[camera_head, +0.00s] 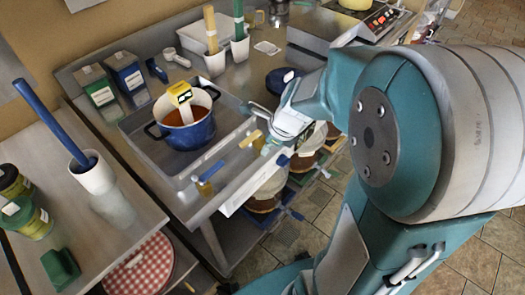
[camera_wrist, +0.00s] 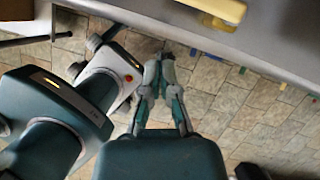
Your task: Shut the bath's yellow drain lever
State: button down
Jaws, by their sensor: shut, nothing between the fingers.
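The bath (camera_head: 172,180) is a shallow grey metal basin on the bench in the head view, with a blue pot (camera_head: 190,130) of orange-brown liquid standing in it. The yellow drain lever (camera_head: 250,138) shows at the bath's front right edge, close to my gripper (camera_head: 268,117). In the wrist view a yellow bar (camera_wrist: 222,10), which looks like this lever, shows at the top against a grey edge. My gripper (camera_wrist: 165,57) is shut and empty there, with its fingertips apart from the bar. The lever's base is not clear.
A blue-handled amber tap (camera_head: 203,187) sits at the bath's front left. Lidded jars (camera_head: 265,203) stand on the shelf below. White holders (camera_head: 215,62) with brushes and a hot plate (camera_head: 380,18) stand behind. The tiled floor (camera_head: 335,195) is open in front.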

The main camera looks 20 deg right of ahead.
jog(key=v, duration=0.7)
jog(key=shift+s+a+r, duration=0.25)
jog(key=shift+s, duration=0.1)
jog(key=s+a+r+n+t+h, duration=0.1)
jog(key=s+n, duration=0.4)
jog(key=n, duration=0.8)
jog(key=s+a+r+n+t+h, duration=0.1)
jog(key=s+r+n, duration=0.4)
jog(key=n, duration=0.8)
jog(key=s+a+h, duration=0.1)
jog(key=a, duration=0.1)
jog(key=shift+s+a+t, duration=0.15)
jog(key=shift+a+t, duration=0.15)
jog(key=shift+a, duration=0.1)
jog(key=shift+r, duration=0.1)
